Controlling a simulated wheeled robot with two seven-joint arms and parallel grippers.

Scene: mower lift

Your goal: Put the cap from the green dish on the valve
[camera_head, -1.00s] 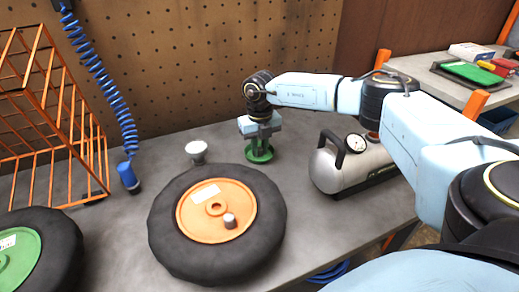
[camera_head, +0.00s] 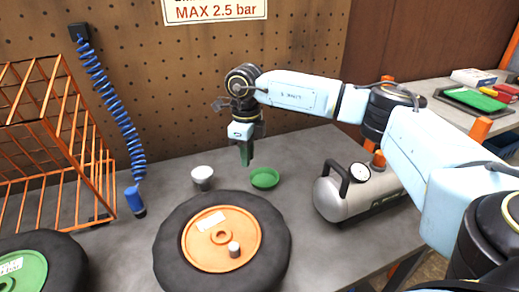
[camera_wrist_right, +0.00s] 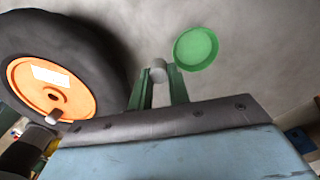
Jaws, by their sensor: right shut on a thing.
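The green dish (camera_head: 264,178) stands on the grey bench behind the wheel and looks empty; it also shows in the right wrist view (camera_wrist_right: 196,48). My right gripper (camera_head: 246,156) points down, above and just left of the dish. In the right wrist view its green fingers are shut on a small pale grey cap (camera_wrist_right: 159,72). The valve (camera_head: 234,249) is a short grey stub standing on the orange hub (camera_head: 213,258) of the lying wheel, in front of the gripper and apart from it. It also shows in the right wrist view (camera_wrist_right: 56,117). My left gripper is out of view.
A white cup (camera_head: 202,173) stands behind the wheel's black tyre (camera_head: 172,250). A silver air tank with a gauge (camera_head: 345,200) stands to the right. An orange rack (camera_head: 50,130), a blue coiled hose (camera_head: 115,110) and a green-hubbed wheel (camera_head: 25,272) are on the left.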

